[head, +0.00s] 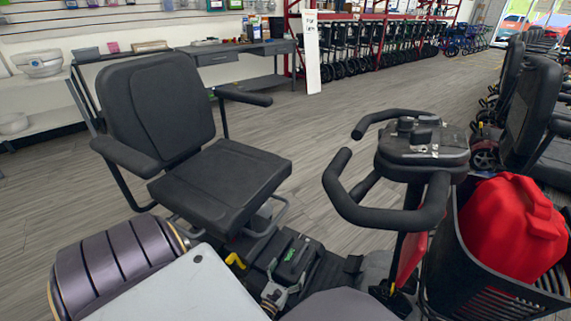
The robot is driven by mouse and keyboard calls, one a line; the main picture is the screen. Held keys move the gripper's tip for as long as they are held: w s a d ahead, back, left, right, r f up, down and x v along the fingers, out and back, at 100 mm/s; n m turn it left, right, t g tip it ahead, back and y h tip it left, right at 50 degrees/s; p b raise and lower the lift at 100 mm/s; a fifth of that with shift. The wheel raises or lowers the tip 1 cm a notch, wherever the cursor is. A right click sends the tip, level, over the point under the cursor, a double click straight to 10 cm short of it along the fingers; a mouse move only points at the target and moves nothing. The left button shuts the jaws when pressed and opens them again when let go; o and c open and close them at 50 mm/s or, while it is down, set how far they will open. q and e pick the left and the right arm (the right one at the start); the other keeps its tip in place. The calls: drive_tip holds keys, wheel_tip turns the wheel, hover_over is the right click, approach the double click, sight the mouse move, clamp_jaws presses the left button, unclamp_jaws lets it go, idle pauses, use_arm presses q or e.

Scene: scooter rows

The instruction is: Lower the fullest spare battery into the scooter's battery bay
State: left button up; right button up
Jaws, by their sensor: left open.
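The scooter has a black padded seat (222,180) at the left and a tiller with black looped handlebars (420,155) at the right. A dark block with a small green mark, seemingly a battery (296,257), shows low on the scooter between seat and tiller. I cannot tell whether it sits in the battery bay, whose edges are not clear. My left gripper (281,280) is small at the bottom middle, open, just in front of the dark block. A gap or contact between them cannot be made out. My right gripper is not in view.
A black basket (470,285) holding a red container (512,228) hangs at the right of the tiller. A yellow part (235,261) shows below the seat. More scooters stand at the far right. A grey desk (240,62) and red racks stand behind; the floor between is clear.

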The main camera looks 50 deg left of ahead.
use_arm(q)
drive_tip(key=shift+d+f, duration=0.1)
drive_tip(key=shift+d, duration=0.1)
wheel_tip(320, 180, up, 12)
drive_tip(key=s+n+t+y, duration=0.1)
drive_tip(key=y, duration=0.1)
drive_tip(key=shift+s+a, duration=0.25)
drive_tip(key=shift+a, duration=0.1)
drive_tip(key=shift+f, duration=0.1)
drive_tip(key=shift+n+y, duration=0.4)
drive_tip(key=shift+n, duration=0.1)
drive_tip(key=s+d+n+g+h, duration=0.15)
drive_tip(key=d+n+g, duration=0.25)
drive_tip(key=n+g, duration=0.55)
drive_tip(key=s+d+n+g, duration=0.35)
drive_tip(key=n+g, duration=0.25)
drive_tip(key=n, duration=0.6)
drive_tip(key=s+d+r+n+h+p, duration=0.1)
drive_tip(key=d+r+n+h, duration=0.6)
drive_tip(key=d, duration=0.1)
drive_tip(key=shift+d, duration=0.3)
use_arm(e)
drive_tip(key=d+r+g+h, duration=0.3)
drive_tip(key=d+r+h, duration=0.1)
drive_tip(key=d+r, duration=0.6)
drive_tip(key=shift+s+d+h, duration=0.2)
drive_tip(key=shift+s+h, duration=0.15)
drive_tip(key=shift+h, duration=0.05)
